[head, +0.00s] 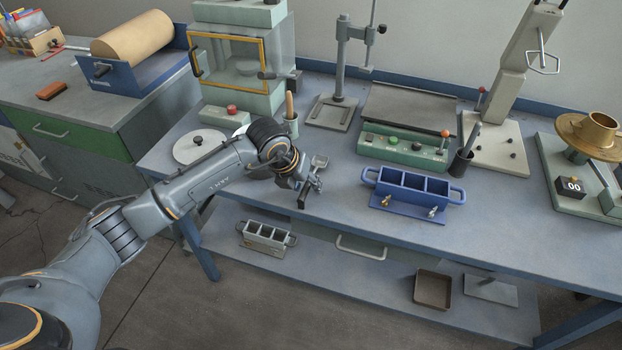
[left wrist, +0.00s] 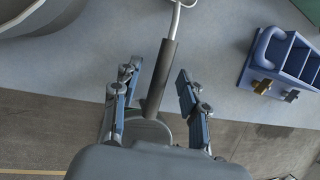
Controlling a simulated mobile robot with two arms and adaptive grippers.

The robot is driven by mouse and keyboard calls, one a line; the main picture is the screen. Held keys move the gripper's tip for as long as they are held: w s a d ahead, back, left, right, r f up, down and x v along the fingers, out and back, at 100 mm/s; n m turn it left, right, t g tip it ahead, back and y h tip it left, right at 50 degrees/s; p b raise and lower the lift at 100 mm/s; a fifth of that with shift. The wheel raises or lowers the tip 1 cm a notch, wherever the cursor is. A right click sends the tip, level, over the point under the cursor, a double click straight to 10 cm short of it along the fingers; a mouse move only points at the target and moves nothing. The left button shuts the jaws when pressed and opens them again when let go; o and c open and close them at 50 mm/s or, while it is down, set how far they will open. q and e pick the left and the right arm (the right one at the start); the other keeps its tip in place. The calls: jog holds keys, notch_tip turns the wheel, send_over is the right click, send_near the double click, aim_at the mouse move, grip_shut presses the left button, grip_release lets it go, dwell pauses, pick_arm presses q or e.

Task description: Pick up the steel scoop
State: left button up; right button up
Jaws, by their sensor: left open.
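The steel scoop (head: 320,161) lies near the front edge of the blue-grey bench, left of the blue three-compartment mould. Its bowl points toward the back and my gripper covers part of it in the head view. In the left wrist view its dark handle (left wrist: 162,72) runs up to a thin steel neck, with the bowl cut off at the top. My left gripper (head: 308,187) is open over the handle. In the left wrist view the left gripper (left wrist: 155,88) has one finger on each side of the handle, with gaps showing. My right gripper is not in view.
The blue mould (head: 412,186) stands to the right. A round white plate (head: 199,146) and a cup with a wooden handle (head: 290,120) are on the left. A green control box (head: 400,148) stands behind. A grey mould (head: 266,237) is on the shelf below.

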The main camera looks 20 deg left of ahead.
pick_arm(q)
grip_shut()
jog(key=shift+r, duration=0.15)
jog(key=shift+r, duration=0.25)
notch_tip(320, 180, up, 2)
jog(key=shift+r+b, duration=0.1)
jog(key=shift+b, duration=0.5)
jog(key=s+d+r+b, duration=0.1)
jog(key=s+d+r, duration=0.1)
jog(key=s+r, duration=0.3)
jog(key=s+d+r+b, duration=0.1)
jog(key=s+d+r, duration=0.1)
jog(key=s+r, duration=0.3)
jog(key=s, duration=0.3)
jog(key=shift+s+d, duration=0.15)
jog(key=shift+d, duration=0.15)
